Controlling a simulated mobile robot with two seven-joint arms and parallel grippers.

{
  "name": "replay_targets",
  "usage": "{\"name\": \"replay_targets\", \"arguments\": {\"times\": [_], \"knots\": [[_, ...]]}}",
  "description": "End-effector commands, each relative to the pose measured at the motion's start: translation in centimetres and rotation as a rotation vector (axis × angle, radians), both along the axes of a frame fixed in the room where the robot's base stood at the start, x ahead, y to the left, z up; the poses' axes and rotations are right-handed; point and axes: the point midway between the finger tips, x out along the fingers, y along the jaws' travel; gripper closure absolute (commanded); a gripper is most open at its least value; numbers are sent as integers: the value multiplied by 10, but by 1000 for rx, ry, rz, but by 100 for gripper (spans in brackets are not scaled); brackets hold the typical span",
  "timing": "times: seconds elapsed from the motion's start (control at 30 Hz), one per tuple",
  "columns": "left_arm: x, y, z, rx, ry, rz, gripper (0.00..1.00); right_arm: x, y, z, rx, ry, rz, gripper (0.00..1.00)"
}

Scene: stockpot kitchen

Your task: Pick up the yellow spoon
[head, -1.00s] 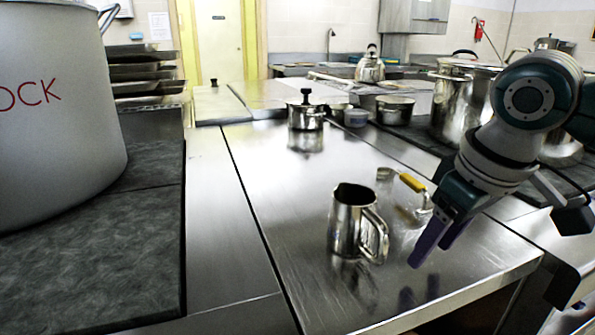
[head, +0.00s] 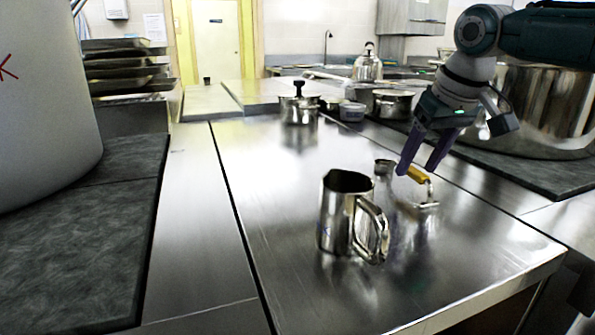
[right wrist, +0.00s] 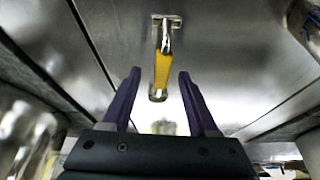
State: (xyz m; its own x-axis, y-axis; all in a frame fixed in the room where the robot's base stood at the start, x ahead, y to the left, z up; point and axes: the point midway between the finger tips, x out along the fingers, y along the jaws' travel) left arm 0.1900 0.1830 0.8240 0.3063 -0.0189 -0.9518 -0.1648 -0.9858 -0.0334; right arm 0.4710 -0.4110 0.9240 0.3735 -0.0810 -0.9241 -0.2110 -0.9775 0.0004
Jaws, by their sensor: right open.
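The yellow-handled spoon (head: 417,174) is on the steel counter, behind and right of the steel jug. Its metal end points toward the front right in the head view. My right gripper (head: 416,171) points down at the handle, jaws open. In the right wrist view, the yellow handle (right wrist: 162,70) lines up with the gap between the purple fingers (right wrist: 160,74), with the metal end beyond the tips. I cannot tell whether the tips are level with the handle or above it. My left gripper is not in view.
The steel jug (head: 340,215) stands front left of the spoon, with a small metal cup (head: 383,167) beside the spoon. Lidded and open pots (head: 391,104) stand further back. A large stockpot (head: 45,110) is at left.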

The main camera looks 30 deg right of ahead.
Motion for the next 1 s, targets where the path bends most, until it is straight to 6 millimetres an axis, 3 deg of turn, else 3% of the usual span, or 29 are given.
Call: {"name": "replay_targets", "arguments": {"times": [0.03, 0.2, 0.5, 1.0], "knots": [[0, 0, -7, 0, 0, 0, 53, 4, 2, -12, 1, 1, 0, 40], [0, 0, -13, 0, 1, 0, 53, 10, 0, -27, 1, 0, 0, 40], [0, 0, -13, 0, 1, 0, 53, 11, 0, -28, -1, -1, 2, 41], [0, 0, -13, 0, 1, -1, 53, 11, -1, -28, -1, 0, 2, 97]]}}
